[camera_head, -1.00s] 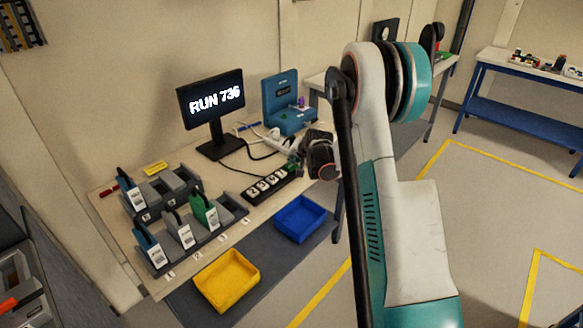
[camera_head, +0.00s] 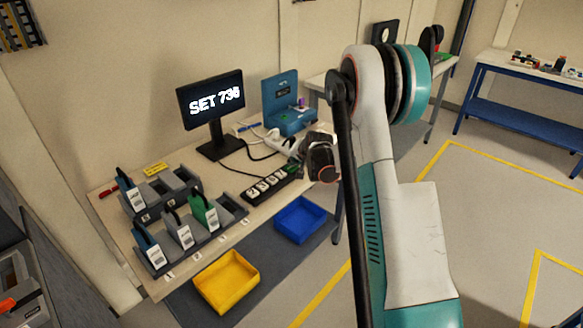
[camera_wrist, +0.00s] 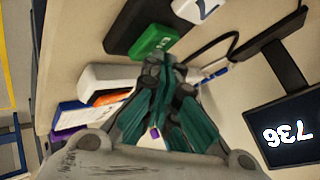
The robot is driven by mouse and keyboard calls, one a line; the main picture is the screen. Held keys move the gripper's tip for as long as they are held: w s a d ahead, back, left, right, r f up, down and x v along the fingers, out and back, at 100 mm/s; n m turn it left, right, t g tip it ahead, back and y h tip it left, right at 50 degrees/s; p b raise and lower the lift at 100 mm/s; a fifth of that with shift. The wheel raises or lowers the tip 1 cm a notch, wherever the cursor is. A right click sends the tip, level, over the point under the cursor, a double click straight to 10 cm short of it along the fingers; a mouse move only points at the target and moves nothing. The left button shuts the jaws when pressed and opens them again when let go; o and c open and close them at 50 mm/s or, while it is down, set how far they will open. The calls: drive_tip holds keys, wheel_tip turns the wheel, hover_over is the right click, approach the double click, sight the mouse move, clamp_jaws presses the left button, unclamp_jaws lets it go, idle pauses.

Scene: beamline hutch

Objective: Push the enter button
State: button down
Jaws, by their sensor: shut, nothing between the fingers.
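The key strip (camera_head: 258,194) is a dark bar with white keys on the desk, below the monitor (camera_head: 211,101). In the wrist view, a green key (camera_wrist: 153,40) sits on the dark strip (camera_wrist: 128,28), beside a white key (camera_wrist: 196,8); its label is not readable. I take the green key to be the enter button. My gripper (camera_wrist: 168,64) is shut and empty, with its fingertips close to the near edge of the green key. I cannot tell whether they touch. In the head view, my wrist hides the right end of the strip. The monitor reads "SET 736".
A blue device (camera_head: 289,103) and cables stand behind my gripper. Holders with tagged samples (camera_head: 179,232) fill the desk's left part. A yellow bin (camera_head: 227,281) and a blue bin (camera_head: 302,220) lie in front. Open floor (camera_head: 480,225) is to the right.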

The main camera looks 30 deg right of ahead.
idle(0.5)
drive_tip(key=shift+r+p, duration=0.4)
drive_tip(key=shift+r, duration=0.4)
drive_tip(key=shift+r, duration=0.1)
drive_tip(key=shift+r+p, duration=1.35)
drive_tip(key=shift+r, duration=1.05)
